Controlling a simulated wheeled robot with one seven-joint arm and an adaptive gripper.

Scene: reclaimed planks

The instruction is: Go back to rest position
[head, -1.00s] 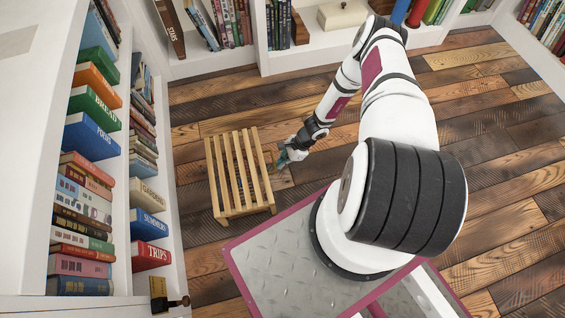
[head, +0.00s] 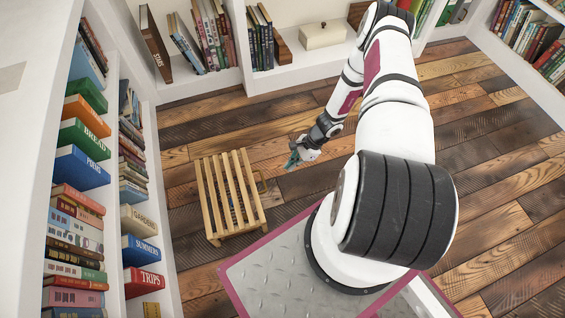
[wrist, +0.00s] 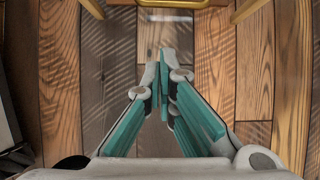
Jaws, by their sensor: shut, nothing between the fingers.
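My gripper (head: 293,158) hangs over the plank floor, just right of a slatted wooden stool in the head view. In the wrist view my gripper (wrist: 164,75) has its teal fingers brought together at the tips, with nothing between them. Bare floorboards show beneath the fingertips. My white arm reaches from the base toward the back and bends down to the gripper.
The slatted wooden stool (head: 212,195) stands left of the gripper; its legs show at the top of the wrist view (wrist: 93,8). A white bookcase (head: 107,199) lines the left side. Shelves with books and a cream box (head: 323,35) run along the back. Floor at right is clear.

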